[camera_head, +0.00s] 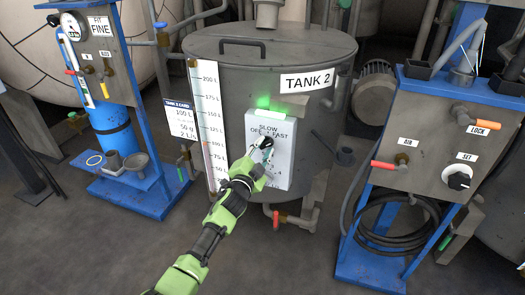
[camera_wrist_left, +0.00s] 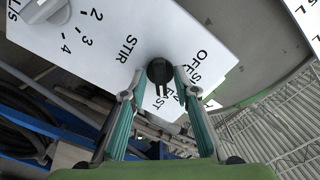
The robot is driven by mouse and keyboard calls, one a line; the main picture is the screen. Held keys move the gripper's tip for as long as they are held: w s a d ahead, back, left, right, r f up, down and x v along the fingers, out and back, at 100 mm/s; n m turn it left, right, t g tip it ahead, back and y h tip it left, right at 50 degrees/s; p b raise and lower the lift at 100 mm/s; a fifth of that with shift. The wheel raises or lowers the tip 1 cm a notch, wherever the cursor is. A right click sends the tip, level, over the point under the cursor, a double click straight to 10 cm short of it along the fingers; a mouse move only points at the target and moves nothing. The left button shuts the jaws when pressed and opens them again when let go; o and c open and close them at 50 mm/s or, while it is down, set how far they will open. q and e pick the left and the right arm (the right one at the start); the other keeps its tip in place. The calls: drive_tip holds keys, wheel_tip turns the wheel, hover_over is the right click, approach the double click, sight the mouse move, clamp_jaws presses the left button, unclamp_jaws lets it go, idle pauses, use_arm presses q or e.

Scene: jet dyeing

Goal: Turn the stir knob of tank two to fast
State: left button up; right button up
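Tank two (camera_head: 225,60) is a grey drum with a "TANK 2" label in the head view. On its front is a white control panel (camera_head: 282,172) with the words SLOW, OFF and FAST. The black stir knob (camera_wrist_left: 159,71) is beside the word STIR in the left wrist view. Its narrow bar points down the picture, close to the partly hidden FAST; its exact setting is hard to tell. My left gripper (camera_head: 262,150) is at the panel, its fingertips either side of the knob with narrow gaps. My right gripper is not in view.
A green light (camera_head: 263,102) glows above the panel's words. A second dial (camera_wrist_left: 45,8) with numbers is on the same panel. A blue-framed control stand (camera_head: 425,145) with a red lever is at the right, and a FINE stand (camera_head: 103,70) is at the left.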

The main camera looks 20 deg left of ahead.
use_arm(q)
drive_tip(key=shift+s, duration=0.45)
drive_tip(key=s, duration=1.1)
drive_tip(key=shift+a, duration=0.2)
